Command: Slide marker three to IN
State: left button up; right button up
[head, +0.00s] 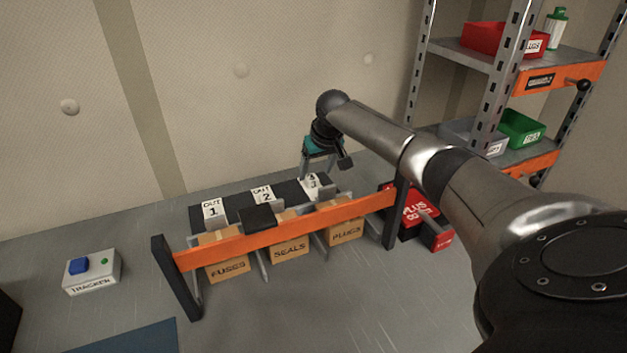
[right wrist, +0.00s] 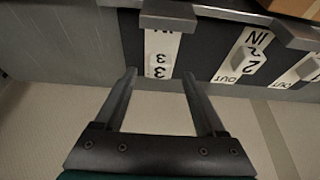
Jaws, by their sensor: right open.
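Marker three (head: 312,182) is a white tag at the right end of a dark strip behind the orange rail. In the right wrist view, its white strip (right wrist: 160,50) reads IN at the top and 3 below, upside down, with a small pale knob on it. I cannot tell the knob's exact position along the strip. My right gripper (head: 318,176) is above and behind marker three. In the right wrist view its two fingers (right wrist: 160,76) are apart and point at the strip's lower end, with nothing between them. My left gripper is not in view.
Marker one (head: 213,210) and marker two (head: 263,194) show OUT. Boxes of fuses (head: 228,268), seals (head: 290,247) and plugs (head: 346,231) stand behind and under the orange rail (head: 285,230). A white tracker box (head: 92,272) is left; a shelf rack (head: 490,90) stands right.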

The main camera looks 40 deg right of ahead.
aim_at(313, 179)
jog(key=shift+b+x, duration=0.55)
jog(key=shift+x, duration=1.45)
grip_shut()
